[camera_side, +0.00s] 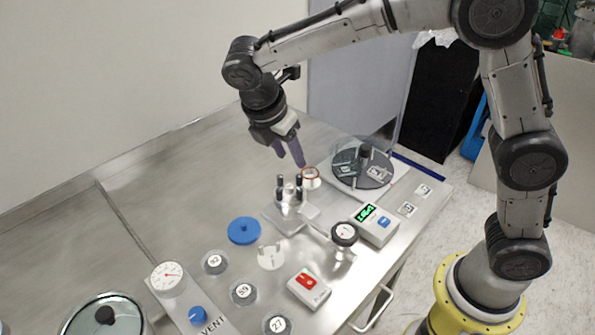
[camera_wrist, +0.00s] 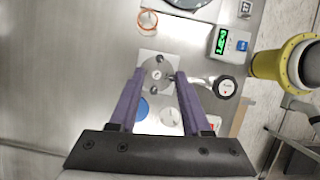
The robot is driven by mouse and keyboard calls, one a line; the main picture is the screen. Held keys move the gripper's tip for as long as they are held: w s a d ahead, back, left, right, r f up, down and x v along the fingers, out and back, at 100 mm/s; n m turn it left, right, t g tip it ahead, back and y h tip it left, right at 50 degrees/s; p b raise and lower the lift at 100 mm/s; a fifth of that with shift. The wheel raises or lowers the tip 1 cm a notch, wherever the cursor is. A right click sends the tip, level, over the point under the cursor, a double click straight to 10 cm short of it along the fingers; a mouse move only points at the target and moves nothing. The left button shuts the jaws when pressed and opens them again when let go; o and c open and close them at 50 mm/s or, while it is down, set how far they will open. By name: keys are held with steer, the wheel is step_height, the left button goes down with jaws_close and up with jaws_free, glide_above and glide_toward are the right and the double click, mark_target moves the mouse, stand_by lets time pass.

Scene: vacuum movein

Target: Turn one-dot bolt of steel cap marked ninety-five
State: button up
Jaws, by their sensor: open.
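My gripper (camera_side: 290,158) is open and empty, with purple fingers pointing down above the bench; it also shows in the wrist view (camera_wrist: 159,72). Below it is a clear block fixture (camera_side: 288,217) with several upright dark posts around a pale centre. From above, the fixture (camera_wrist: 146,87) shows a round grey plate with dark bolt-like pieces, between and just beyond the fingertips. Three numbered round steel pieces stand in front: one seems to read 92 (camera_side: 214,262), one 59 or 55 (camera_side: 243,293), one 27 (camera_side: 276,325). I cannot make out ninety-five or any bolt dots.
An orange-rimmed ring (camera_side: 311,177) and dark turntable (camera_side: 361,165) lie behind. A blue disc (camera_side: 244,230), red-switch box (camera_side: 309,288) and vent panel (camera_side: 198,315) stand in front.

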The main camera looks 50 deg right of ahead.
mark_target(299, 175)
steer(key=x, duration=0.7)
steer(key=shift+d+f, duration=0.15)
steer(key=shift+f, duration=0.05)
jaws_close()
